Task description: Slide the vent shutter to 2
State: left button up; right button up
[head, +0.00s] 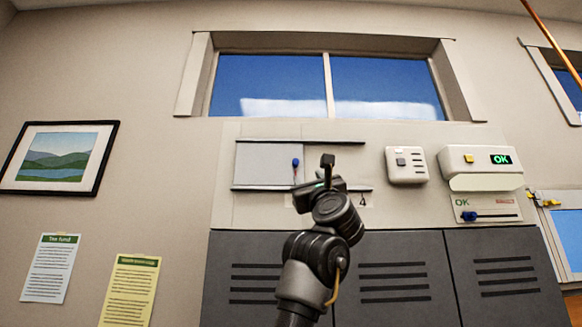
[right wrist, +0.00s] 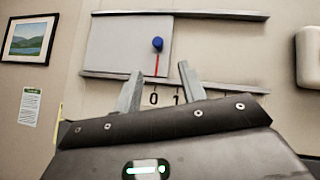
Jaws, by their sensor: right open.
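The vent shutter is a pale panel (head: 264,165) between two horizontal rails, at the left end of its track. It also shows in the right wrist view (right wrist: 115,48). A blue knob (right wrist: 157,43) sits near its right edge, with a red pointer below that lines up with the 0 mark (right wrist: 153,99). The 1 mark (right wrist: 177,97) shows to its right; the 2 is hidden behind my gripper. In the head view a 4 (head: 363,201) shows. My right gripper (right wrist: 159,86) is open and empty, its fingers spread below the knob. My left gripper is not in view.
Right of the track are a small white switch box (head: 406,165), a white unit with a green OK display (head: 501,160), and a blue slider (head: 484,216). Grey vented cabinets (head: 390,280) stand below. The track right of the shutter panel is clear.

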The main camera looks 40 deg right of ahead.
aim_at(296, 163)
jog(key=p+x, duration=0.2)
jog(key=x, duration=0.1)
jog(key=p+x, duration=0.3)
jog(key=x, duration=0.1)
jog(key=p+x, duration=0.3)
jog(key=shift+a+r, duration=0.2)
jog(key=shift+r, duration=0.15)
jog(key=shift+w+d+r, duration=0.1)
jog(key=shift+w+r, duration=0.15)
jog(key=shift+w, duration=0.2)
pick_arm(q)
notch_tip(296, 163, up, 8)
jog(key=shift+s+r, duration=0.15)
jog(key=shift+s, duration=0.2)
pick_arm(e)
jog(key=shift+c, duration=0.4)
grip_shut()
